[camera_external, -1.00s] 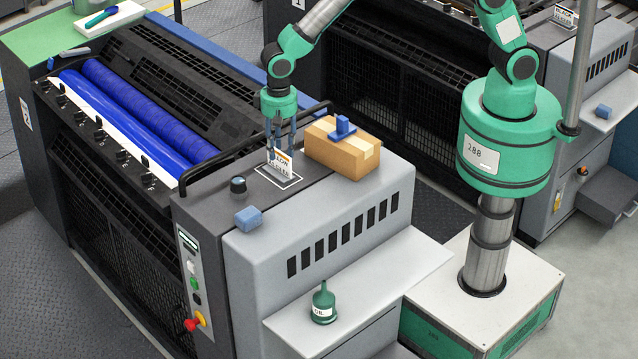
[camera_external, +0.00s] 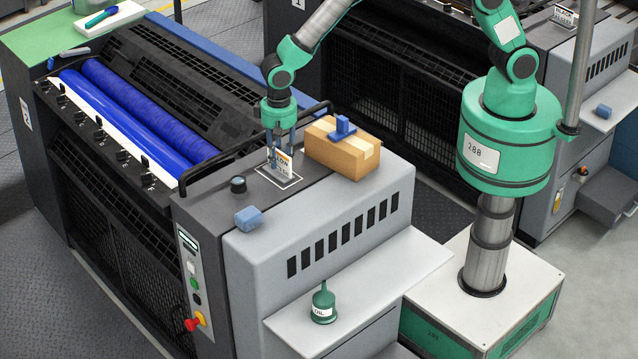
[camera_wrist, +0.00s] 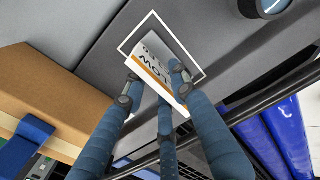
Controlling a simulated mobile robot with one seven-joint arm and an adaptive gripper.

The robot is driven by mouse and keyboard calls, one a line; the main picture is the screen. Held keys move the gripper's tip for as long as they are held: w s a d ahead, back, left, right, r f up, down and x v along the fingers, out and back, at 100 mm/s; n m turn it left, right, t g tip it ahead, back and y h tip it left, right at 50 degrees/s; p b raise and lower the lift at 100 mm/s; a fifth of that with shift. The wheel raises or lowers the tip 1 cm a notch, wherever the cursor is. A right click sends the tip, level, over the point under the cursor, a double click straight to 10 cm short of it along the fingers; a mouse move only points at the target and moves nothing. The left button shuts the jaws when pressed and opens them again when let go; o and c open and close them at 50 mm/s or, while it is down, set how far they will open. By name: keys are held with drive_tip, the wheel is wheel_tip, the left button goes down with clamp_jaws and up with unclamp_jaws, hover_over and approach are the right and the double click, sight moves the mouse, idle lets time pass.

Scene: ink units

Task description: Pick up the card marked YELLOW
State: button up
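The YELLOW card (camera_external: 283,161) is white with an orange stripe and black print. It stands inside a white outlined square on top of the grey machine; my fingers cover part of its lettering. In the wrist view the card (camera_wrist: 158,67) is tilted in the picture, with "LOW" showing upside down. My gripper (camera_external: 279,152) points down over the card. In the wrist view the blue fingers of my gripper (camera_wrist: 154,78) are spread apart, with the card between them. One finger lies at its left, one over its right part. Firm contact is not visible.
A cardboard box (camera_external: 342,150) with a blue item (camera_external: 342,127) on it stands close at the right. A black knob (camera_external: 238,185) and a blue block (camera_external: 248,218) are at the front left. A black rail (camera_external: 255,143) runs behind. A green oil can (camera_external: 323,304) stands on the lower shelf.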

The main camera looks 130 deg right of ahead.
clamp_jaws()
drive_tip(key=shift+r, duration=0.1)
drive_tip(key=shift+r, duration=4.95)
